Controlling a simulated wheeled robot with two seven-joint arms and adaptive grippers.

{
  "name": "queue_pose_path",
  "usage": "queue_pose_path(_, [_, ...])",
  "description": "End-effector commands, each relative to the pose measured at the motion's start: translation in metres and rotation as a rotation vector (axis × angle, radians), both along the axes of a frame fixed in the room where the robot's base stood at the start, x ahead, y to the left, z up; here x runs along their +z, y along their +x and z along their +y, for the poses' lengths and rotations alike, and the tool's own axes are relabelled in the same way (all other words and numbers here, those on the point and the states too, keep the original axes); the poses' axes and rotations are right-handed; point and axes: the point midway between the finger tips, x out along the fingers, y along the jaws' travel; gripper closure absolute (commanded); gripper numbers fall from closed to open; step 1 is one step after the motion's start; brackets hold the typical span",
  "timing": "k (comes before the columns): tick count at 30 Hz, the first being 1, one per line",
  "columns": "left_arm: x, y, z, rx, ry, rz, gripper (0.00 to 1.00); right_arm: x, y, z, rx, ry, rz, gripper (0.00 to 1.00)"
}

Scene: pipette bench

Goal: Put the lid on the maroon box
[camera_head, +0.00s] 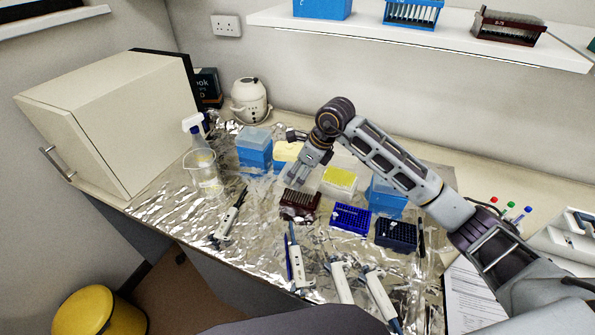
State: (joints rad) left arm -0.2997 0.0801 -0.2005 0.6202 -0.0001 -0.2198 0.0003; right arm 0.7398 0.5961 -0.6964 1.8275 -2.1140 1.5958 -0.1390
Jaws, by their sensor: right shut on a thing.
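The maroon box (300,200) is a small open rack with rows of pale tips, on the foil-covered bench near the middle. My right gripper (295,182) reaches down from the upper right, just above and behind the maroon box. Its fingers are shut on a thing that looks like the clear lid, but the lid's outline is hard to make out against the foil. I cannot tell whether the lid touches the box. My left gripper is not in view.
Blue tip boxes (254,155), a yellow-topped box (339,182) and blue racks (351,218) stand close around. Pipettes (295,255) lie in front. A beaker (204,175) and spray bottle (194,128) stand left. A shelf (440,44) overhangs behind.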

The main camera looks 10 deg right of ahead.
Motion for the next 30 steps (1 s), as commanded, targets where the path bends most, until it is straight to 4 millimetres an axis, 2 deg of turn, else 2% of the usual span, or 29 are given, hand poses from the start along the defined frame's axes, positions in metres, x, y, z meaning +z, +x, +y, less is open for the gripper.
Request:
queue_pose_path(17, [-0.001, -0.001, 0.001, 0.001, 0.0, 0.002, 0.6, -0.002, -0.001, -0.001, -0.003, 0.001, 0.001, 0.46])
queue_pose_path(30, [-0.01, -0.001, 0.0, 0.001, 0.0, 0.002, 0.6, -0.023, -0.001, 0.0, -0.003, 0.001, 0.003, 0.46])
